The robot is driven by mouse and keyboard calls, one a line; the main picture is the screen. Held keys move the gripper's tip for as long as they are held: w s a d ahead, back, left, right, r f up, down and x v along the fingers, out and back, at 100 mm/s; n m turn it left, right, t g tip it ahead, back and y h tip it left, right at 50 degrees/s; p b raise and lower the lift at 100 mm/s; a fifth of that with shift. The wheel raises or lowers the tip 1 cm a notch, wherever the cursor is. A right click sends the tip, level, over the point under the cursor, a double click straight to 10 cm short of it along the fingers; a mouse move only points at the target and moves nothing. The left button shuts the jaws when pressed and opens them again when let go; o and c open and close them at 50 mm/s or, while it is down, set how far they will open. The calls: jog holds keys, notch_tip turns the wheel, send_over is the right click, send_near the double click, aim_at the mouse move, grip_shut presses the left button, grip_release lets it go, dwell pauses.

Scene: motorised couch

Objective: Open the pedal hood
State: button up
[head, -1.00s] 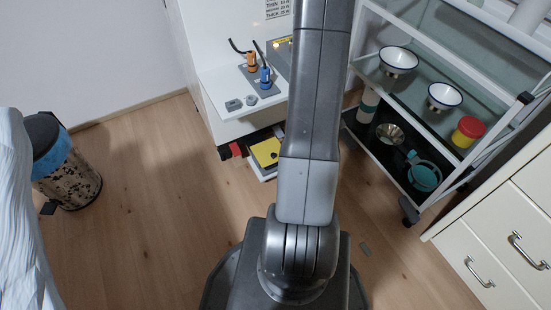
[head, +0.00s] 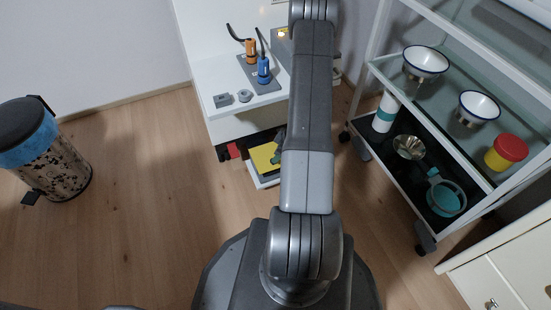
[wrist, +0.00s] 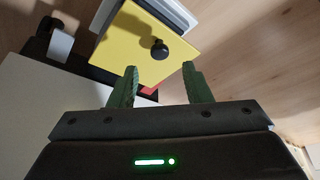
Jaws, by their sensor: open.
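The pedal hood is a yellow panel (head: 262,158) low under the white couch-side unit. In the wrist view the yellow panel (wrist: 140,42) carries a round black knob (wrist: 159,50). My gripper (wrist: 160,82) is open and empty, its two green fingers pointing toward the panel. The knob lies ahead of the fingertips, roughly between their lines, and appears apart from them. In the head view a green fingertip (head: 280,139) shows just beside the yellow panel; my arm hides the rest of the gripper. Whatever lies under the panel is hidden.
A white shelf (head: 225,75) with an orange plug (head: 250,50) and a blue plug (head: 263,70) is above the hood. A trolley with bowls (head: 425,62) stands right. A bin (head: 45,150) stands left. Wooden floor between is clear.

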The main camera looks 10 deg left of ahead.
aim_at(269, 155)
jog(key=b+x, duration=0.2)
jog(key=x, duration=0.3)
jog(key=shift+d, duration=0.1)
jog(key=shift+r, duration=0.1)
grip_shut()
